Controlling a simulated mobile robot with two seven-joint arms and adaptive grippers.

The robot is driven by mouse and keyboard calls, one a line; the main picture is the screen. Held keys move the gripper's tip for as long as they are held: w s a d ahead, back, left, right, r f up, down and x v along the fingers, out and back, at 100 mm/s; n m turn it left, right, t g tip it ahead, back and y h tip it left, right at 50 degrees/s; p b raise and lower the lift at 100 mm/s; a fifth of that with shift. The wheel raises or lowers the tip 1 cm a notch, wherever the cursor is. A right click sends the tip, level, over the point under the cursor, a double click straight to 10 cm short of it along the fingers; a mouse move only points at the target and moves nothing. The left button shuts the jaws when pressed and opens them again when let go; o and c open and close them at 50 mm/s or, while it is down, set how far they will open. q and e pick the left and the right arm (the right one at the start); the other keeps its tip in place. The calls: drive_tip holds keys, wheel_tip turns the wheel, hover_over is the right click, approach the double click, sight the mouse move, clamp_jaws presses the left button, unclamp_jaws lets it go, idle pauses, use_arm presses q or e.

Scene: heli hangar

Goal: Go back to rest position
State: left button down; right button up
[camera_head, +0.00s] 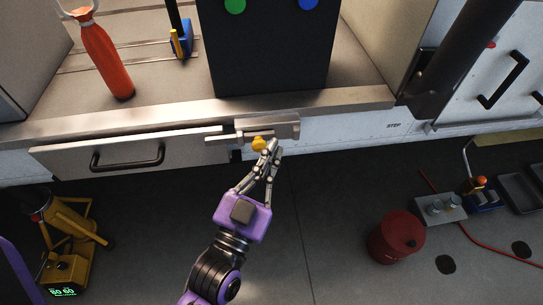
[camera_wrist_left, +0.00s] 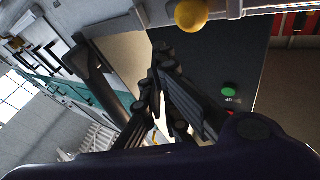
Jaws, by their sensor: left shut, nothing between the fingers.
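My left gripper (camera_head: 270,148) reaches up from the bottom of the head view, with a purple wrist body. Its fingers are closed together and hold nothing. The fingertips are close to a yellow ball-shaped knob (camera_head: 259,143) at the front edge of the counter. In the left wrist view the closed fingers (camera_wrist_left: 158,65) point up the picture, and the yellow knob (camera_wrist_left: 191,14) shows beyond them to the right. I cannot tell whether the tips touch the knob. My right gripper is not in view.
A drawer (camera_head: 130,155) with a dark handle stands slightly out below the counter (camera_head: 175,108). An orange bottle (camera_head: 106,58) and a black box (camera_head: 272,55) with green and blue dots stand on top. A red canister (camera_head: 396,238) is on the floor, right. A yellow device (camera_head: 66,262) stands lower left.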

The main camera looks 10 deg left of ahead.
use_arm(q)
drive_tip(key=shift+f, duration=0.3)
idle(0.4)
drive_tip(key=s+a+f+n+g+y+p, duration=0.1)
drive_tip(key=s+a+f+g+p, duration=0.2)
drive_tip(key=f, duration=0.6)
drive_tip(key=s+a+f+n+g+y+p, duration=0.1)
drive_tip(key=s+a+f+n+g+y, duration=0.2)
drive_tip(key=f, duration=0.5)
drive_tip(key=s+a+f+g+p, duration=0.2)
drive_tip(key=s+a+f, duration=0.1)
drive_tip(key=s, duration=0.5)
drive_tip(key=s+a+f+g+y+p, duration=0.1)
drive_tip(key=s+a+f+g+p, duration=0.1)
drive_tip(key=s, duration=0.6)
drive_tip(key=a+f+g, duration=0.1)
drive_tip(key=a+f, duration=0.1)
drive_tip(key=a, duration=0.1)
drive_tip(key=shift+s+a+p, duration=0.25)
drive_tip(key=shift+s+p, duration=0.05)
drive_tip(key=shift+s, duration=0.1)
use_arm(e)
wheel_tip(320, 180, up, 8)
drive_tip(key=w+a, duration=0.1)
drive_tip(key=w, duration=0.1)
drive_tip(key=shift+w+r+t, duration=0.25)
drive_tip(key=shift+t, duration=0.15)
